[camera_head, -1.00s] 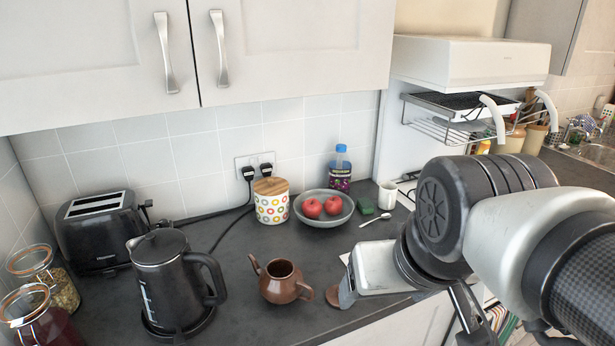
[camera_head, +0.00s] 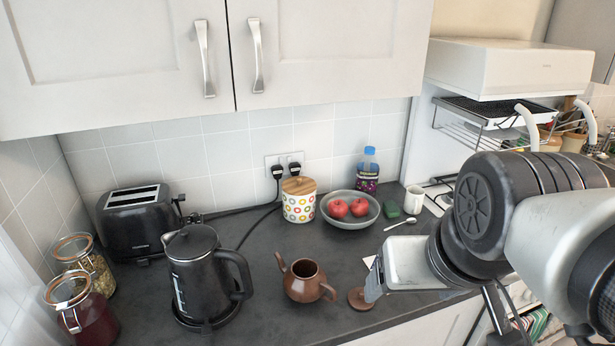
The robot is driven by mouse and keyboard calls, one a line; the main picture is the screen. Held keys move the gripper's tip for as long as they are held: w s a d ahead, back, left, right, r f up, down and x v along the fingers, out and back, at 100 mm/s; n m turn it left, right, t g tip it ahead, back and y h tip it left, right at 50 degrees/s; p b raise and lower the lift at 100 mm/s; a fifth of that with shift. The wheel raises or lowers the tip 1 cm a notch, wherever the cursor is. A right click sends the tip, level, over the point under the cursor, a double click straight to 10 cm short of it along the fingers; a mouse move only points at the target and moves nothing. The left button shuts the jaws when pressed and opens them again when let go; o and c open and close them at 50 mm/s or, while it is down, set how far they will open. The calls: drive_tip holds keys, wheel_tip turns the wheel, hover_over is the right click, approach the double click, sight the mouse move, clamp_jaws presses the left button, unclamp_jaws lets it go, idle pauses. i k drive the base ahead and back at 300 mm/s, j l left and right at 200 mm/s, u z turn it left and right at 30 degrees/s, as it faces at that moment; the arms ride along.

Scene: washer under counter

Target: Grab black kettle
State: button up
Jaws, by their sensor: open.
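The black kettle (camera_head: 197,281) stands upright on its round base on the dark counter, at the left front. Its handle faces right and its lid is closed. My gripper (camera_head: 374,280) is at the right, over the counter's front part, apart from the kettle, with the brown teapot between them. It is open and holds nothing; its fingers show only in part, seen from the side.
A brown teapot (camera_head: 304,283) and its loose lid (camera_head: 361,299) lie between kettle and gripper. A black toaster (camera_head: 138,224) stands behind the kettle, glass jars (camera_head: 86,307) to its left. A patterned canister (camera_head: 298,203) and a fruit bowl (camera_head: 349,222) stand farther back. Cupboards (camera_head: 330,50) hang above.

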sight(202, 287)
drive_tip(key=u, duration=1.3)
drive_tip(key=i+z, duration=0.15)
drive_tip(key=z, duration=0.15)
